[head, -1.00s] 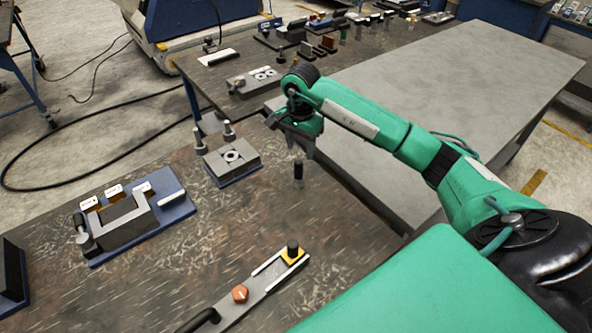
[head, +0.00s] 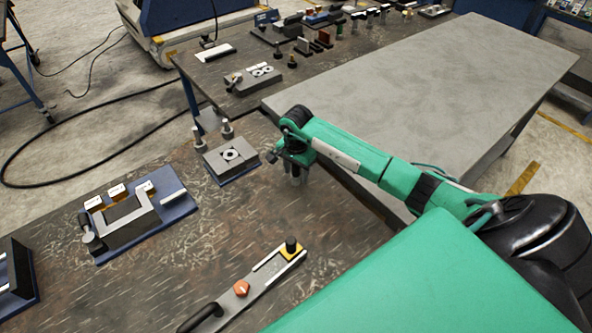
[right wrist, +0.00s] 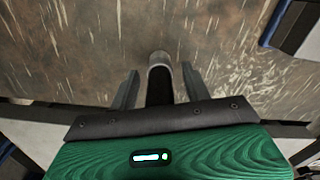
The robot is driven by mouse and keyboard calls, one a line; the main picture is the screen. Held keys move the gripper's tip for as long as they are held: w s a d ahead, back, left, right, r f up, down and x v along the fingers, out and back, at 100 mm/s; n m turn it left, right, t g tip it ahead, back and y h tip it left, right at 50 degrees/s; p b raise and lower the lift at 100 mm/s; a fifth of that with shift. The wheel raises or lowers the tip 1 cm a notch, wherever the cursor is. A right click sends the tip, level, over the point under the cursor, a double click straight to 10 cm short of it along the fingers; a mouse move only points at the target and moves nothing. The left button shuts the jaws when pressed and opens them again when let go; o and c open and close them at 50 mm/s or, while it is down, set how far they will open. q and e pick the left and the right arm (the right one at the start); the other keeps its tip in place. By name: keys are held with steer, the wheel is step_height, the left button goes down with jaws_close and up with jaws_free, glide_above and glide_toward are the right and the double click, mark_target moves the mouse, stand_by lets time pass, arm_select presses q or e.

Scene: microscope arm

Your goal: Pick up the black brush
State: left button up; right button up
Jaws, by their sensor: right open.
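The black brush (right wrist: 160,88) shows in the right wrist view as a dark upright-looking cylinder with a greyish end. It lies between the two fingers of my right gripper (right wrist: 161,74), with gaps on both sides. The fingers are open and not closed on it. In the head view my right gripper (head: 298,176) points down over the table near its right edge, and I cannot make out the brush behind the fingers. My left gripper is not in view.
A grey block fixture on a blue plate (head: 240,174) stands just left of my right gripper. A larger blue-based fixture (head: 172,200) is further left.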

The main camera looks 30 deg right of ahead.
steer(key=c, duration=1)
steer(key=shift+r, duration=0.1)
step_height(320, 180, up, 20)
steer(key=b, duration=0.4)
steer(key=shift+b, duration=0.35)
